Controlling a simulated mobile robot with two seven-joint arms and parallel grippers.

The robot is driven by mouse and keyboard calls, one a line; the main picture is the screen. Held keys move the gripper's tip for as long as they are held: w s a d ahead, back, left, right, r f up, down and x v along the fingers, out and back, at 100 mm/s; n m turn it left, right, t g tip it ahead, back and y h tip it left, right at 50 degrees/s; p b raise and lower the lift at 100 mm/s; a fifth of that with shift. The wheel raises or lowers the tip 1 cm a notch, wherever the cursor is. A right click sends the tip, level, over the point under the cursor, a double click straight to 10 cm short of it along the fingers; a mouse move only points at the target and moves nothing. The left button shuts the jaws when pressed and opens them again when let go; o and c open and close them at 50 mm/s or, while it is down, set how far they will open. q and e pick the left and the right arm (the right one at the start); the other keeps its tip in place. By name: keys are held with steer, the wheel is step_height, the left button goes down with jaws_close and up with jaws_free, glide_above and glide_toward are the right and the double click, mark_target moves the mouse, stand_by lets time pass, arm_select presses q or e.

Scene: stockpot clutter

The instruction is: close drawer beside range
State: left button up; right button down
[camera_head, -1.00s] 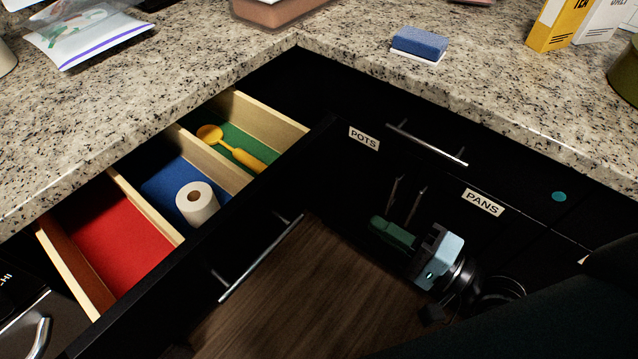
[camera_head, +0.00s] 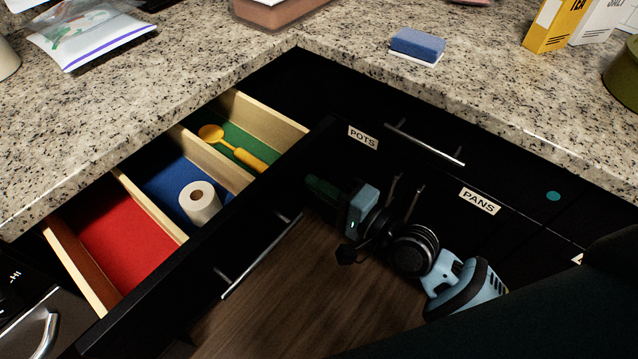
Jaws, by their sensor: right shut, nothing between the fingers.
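The drawer (camera_head: 228,219) with a black front stands pulled out from under the left counter. Its long metal handle (camera_head: 262,258) is on the front's outer side. Inside are a red, a blue and a green compartment, with a white paper roll (camera_head: 199,202) in the blue one and a yellow spoon (camera_head: 232,148) in the green one. My right gripper (camera_head: 322,190) is shut and empty, its dark green fingers close to the drawer front near the handle's upper end. I cannot tell whether they touch it. My left gripper is not in view.
Black cabinets labelled POTS (camera_head: 363,138) and PANS (camera_head: 480,201) stand at right, with a handle (camera_head: 424,145). A blue sponge (camera_head: 418,45), a plastic bag (camera_head: 88,32) and a yellow box (camera_head: 556,24) sit on the granite counter. Wood floor (camera_head: 300,300) is clear below.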

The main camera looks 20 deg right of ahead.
steer(key=shift+w+a, duration=0.1)
stand_by(0.3)
